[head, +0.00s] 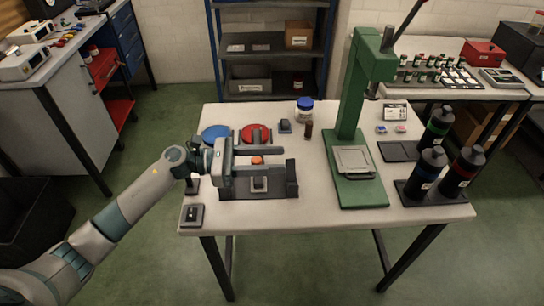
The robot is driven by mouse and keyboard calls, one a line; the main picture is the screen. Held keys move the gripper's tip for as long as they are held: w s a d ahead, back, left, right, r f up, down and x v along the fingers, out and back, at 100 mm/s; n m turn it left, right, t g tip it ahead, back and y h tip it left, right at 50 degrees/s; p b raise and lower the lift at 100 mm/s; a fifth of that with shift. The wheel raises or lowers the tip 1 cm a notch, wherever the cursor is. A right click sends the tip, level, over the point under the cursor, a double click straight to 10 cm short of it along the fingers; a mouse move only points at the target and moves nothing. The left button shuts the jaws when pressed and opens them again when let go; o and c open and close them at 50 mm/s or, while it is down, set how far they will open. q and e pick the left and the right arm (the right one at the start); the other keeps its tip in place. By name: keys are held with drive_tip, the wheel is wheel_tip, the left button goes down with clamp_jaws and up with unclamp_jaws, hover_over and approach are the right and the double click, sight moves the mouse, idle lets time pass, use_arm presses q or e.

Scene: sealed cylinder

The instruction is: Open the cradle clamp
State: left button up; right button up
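The cradle (282,190) is a dark grey fixture at the front left of the table, with a light block in its middle. An orange knob (257,160), which looks like part of its clamp, shows above the block. My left gripper (257,160) reaches in from the left over the cradle. Its fingers look spread, one on the far side and one on the near side of the knob, with a gap visible. Whether they touch the knob is too small to tell. The gripper hides the cradle's left part. My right gripper is out of view.
Behind the cradle lie a blue disc (215,132) and a red disc (256,132). A green press (352,130) stands right of the cradle. Dark bottles (427,168) stand at the table's right. A small dark box (192,215) sits at the front left corner.

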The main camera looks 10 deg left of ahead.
use_arm(q)
clamp_jaws()
